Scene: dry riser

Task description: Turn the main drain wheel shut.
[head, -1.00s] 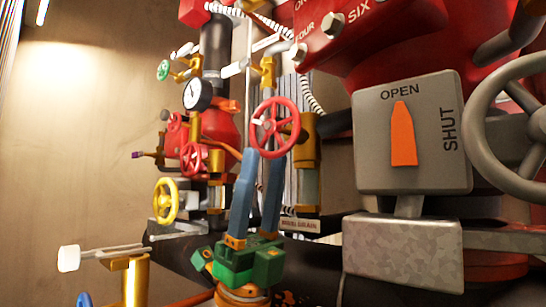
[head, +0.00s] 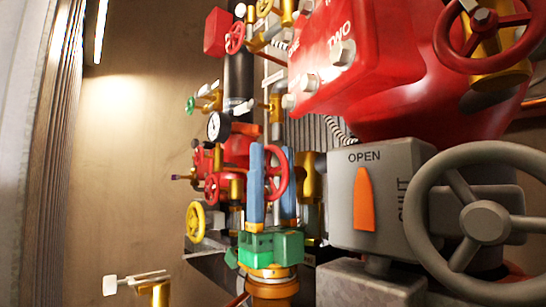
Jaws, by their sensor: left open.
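My left gripper (head: 272,158) has blue fingers on a green body and points up, open, with a gap between its fingers. A red handwheel (head: 280,190) on a brass valve shows at the fingers and is partly hidden by them. I cannot tell whether the fingers touch its rim. No readable label marks it as the main drain wheel. A large grey handwheel (head: 483,222) is at the right, beside a grey indicator box (head: 340,205) with an orange pointer and the words OPEN and SHUT; the pointer is toward OPEN. My right gripper is not in view.
Left of the gripper are a yellow wheel (head: 195,220), a smaller red wheel (head: 212,187) and a gauge (head: 214,126). A red manifold (head: 325,55) hangs above right. Another red wheel (head: 487,35) is at top right. The bare wall (head: 130,170) at left is clear.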

